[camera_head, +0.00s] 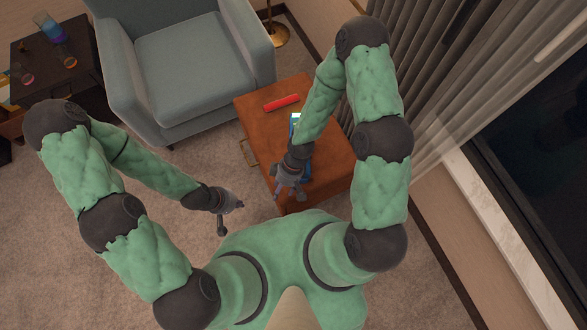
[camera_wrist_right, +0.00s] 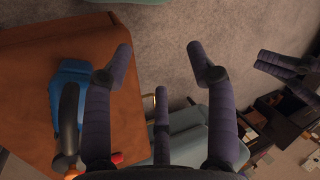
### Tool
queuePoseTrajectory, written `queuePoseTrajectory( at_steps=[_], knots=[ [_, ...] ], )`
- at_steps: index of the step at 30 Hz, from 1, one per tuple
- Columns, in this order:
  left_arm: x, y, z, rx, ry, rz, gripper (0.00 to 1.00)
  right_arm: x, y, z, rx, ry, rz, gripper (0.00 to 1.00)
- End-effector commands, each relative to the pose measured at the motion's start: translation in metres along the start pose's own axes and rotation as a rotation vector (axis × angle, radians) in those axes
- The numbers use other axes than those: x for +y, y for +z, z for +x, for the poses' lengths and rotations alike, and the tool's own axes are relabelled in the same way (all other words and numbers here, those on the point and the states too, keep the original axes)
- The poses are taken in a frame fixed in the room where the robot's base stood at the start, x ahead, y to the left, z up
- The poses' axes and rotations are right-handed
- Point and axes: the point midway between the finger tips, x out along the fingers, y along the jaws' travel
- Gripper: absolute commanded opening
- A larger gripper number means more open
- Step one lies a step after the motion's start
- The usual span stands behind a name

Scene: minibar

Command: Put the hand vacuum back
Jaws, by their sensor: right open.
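A blue object with a dark curved handle, which looks like the hand vacuum, lies on the brown side table (camera_head: 262,120). In the head view my right arm hides most of it; a blue part (camera_head: 308,170) shows beside the gripper. In the right wrist view its blue body (camera_wrist_right: 68,80) is at the left, beside the fingers and not between them. My right gripper (camera_head: 288,192) is open and empty above the table's near end. My left gripper (camera_head: 231,213) is over the carpet left of the table, fingers spread and empty; it also shows in the right wrist view (camera_wrist_right: 285,72).
A red bar-shaped item (camera_head: 281,102) lies on the table's far part. A grey armchair (camera_head: 190,65) stands behind at the left. A dark cabinet (camera_head: 55,60) with glasses is at far left. A curtain (camera_head: 430,80) hangs close on the right. Carpet left of the table is clear.

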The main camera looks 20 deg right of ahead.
Motion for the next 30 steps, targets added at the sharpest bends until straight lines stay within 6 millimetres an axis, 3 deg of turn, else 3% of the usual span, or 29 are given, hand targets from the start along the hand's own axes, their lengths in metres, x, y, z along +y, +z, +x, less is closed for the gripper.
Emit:
queuePoseTrajectory(
  at_steps=[3,6,9,30],
  knots=[
    [0.000,0.000,0.000,0.000,0.000,0.000,0.00,0.005,0.014,-0.009,0.112,0.024,0.420,0.57],
    [0.000,0.000,0.000,0.000,0.000,0.000,0.00,0.013,0.023,-0.016,0.178,0.047,0.664,0.57],
    [0.000,0.000,0.000,0.000,0.000,0.000,0.00,0.017,0.029,-0.020,0.214,0.063,0.801,0.57],
    [0.000,0.000,0.000,0.000,0.000,0.000,0.00,0.019,0.031,-0.021,0.228,0.068,0.848,0.57]
  ],
)
